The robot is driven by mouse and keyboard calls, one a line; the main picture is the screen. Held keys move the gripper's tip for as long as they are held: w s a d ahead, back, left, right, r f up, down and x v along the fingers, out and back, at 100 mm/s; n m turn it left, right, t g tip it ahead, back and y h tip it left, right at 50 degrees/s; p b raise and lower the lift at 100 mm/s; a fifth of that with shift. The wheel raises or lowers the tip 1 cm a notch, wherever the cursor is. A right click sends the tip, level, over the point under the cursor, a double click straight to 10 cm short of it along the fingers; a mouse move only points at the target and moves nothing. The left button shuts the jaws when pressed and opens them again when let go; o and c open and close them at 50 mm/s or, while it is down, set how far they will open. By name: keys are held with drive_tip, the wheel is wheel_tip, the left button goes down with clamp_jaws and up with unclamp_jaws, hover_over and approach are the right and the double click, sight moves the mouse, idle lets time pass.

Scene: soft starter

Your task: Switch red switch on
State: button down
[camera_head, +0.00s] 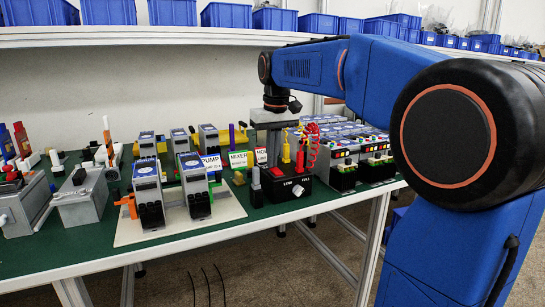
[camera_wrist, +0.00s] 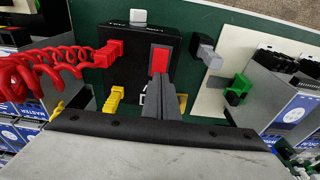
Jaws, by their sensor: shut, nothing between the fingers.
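The red switch (camera_wrist: 160,58) is on the top of a black box (camera_wrist: 136,42) in the wrist view. In the head view, a small red part that appears to be this switch (camera_head: 279,171) shows on the black box (camera_head: 291,188) near the table's front edge. My gripper (camera_wrist: 160,82) is shut and empty, its grey fingertips overlapping the near edge of the switch in the wrist view. I cannot tell if they touch it. In the head view the fingers are largely hidden among plugs and cards. The switch's on or off position is unclear.
Red (camera_wrist: 107,54) and yellow (camera_wrist: 114,98) plugs stand beside the switch, with a coiled red cable (camera_wrist: 45,70) on the left. Blue-topped devices stand on a pale board (camera_head: 180,226). Blue bins (camera_head: 226,15) line the shelf above.

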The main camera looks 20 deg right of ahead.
idle(0.4)
drive_tip(key=shift+s+r, duration=0.15)
drive_tip(key=shift+s, duration=0.5)
drive_tip(key=shift+r, duration=0.15)
wheel_tip(320, 180, up, 14)
drive_tip(key=w, duration=0.2)
drive_tip(key=shift+w+f, duration=0.2)
drive_tip(key=shift+f, duration=0.05)
idle(0.4)
